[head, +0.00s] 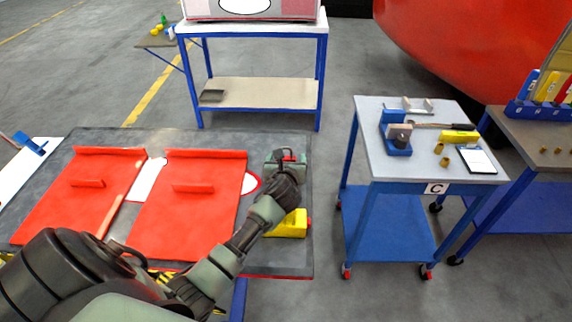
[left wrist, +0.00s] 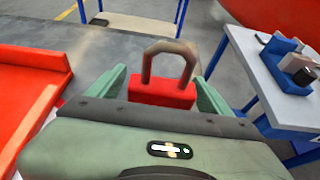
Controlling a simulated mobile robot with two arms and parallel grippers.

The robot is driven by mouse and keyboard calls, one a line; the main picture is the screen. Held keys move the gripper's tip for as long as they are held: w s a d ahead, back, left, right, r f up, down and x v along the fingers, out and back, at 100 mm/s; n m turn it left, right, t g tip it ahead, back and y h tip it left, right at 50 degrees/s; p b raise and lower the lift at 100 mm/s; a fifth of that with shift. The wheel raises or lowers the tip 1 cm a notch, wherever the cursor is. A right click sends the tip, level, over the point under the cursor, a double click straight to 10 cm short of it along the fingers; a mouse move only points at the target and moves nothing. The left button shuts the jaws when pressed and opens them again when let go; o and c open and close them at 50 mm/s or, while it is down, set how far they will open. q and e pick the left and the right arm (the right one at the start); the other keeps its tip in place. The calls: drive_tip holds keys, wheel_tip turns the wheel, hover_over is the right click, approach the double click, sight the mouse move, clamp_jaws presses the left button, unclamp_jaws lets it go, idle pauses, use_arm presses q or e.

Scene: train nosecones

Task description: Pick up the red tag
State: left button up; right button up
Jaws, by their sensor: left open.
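A red block with a brownish loop on top (left wrist: 162,93), shaped like a padlock, is between the two green fingers of my left gripper (left wrist: 160,90) in the left wrist view; I take it for the red tag. The fingers are open, one on each side, with a gap visible at the left. In the head view my left gripper (head: 286,163) is over the right end of the dark table, and only a small bit of red (head: 289,156) shows between its fingers. My right gripper is not in view.
Two red panels (head: 190,210) lie on the dark table (head: 285,262) left of my gripper. A yellow object (head: 290,226) with a red end lies just nearer. A blue cart (head: 390,225) marked C stands to the right, with bare floor between.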

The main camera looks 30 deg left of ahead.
use_arm(q)
drive_tip(key=shift+s, duration=0.1)
drive_tip(key=c, duration=1.5)
drive_tip(key=shift+o, duration=0.2)
drive_tip(key=shift+r, duration=0.1)
